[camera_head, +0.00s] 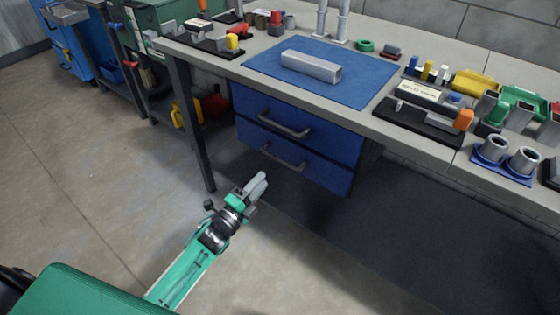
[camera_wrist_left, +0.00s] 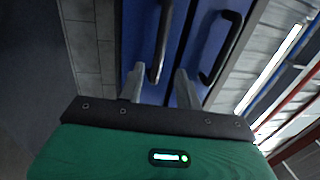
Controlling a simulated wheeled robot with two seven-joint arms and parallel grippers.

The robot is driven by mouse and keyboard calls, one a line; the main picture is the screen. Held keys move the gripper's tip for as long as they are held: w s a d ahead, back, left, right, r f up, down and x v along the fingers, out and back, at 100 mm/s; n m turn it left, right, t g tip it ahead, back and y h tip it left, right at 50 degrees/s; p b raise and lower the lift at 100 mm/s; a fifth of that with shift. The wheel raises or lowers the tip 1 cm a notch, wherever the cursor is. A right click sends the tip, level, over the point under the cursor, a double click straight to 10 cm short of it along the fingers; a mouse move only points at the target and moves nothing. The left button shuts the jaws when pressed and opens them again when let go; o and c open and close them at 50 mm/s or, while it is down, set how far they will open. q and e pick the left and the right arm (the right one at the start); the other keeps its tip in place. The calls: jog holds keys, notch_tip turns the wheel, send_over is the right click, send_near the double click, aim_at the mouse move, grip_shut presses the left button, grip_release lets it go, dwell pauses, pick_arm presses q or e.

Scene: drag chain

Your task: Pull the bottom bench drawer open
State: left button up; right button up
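The bench has two blue drawers, one above the other, and both look closed. The bottom drawer (camera_head: 318,170) has a dark bar handle (camera_head: 284,158); this handle also shows in the left wrist view (camera_wrist_left: 161,42). The upper drawer's handle (camera_head: 284,124) shows to its right in the left wrist view (camera_wrist_left: 221,50). My left gripper (camera_head: 259,184) is in front of and a little below the bottom handle. Its fingers (camera_wrist_left: 159,86) are apart and empty. In the left wrist view the bottom handle appears between the fingertips; contact cannot be told. My right gripper is out of view.
The bench top (camera_head: 225,65) holds a blue mat (camera_head: 352,88) with a grey metal channel (camera_head: 311,66), plus several parts and trays. A bench leg (camera_head: 193,130) stands left of the drawers. The floor in front is clear.

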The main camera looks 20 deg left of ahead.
aim_at(279, 159)
pick_arm(q)
jog(key=x, duration=1)
jog(key=shift+f+b, duration=0.1)
jog(key=shift+b, duration=0.2)
grip_shut()
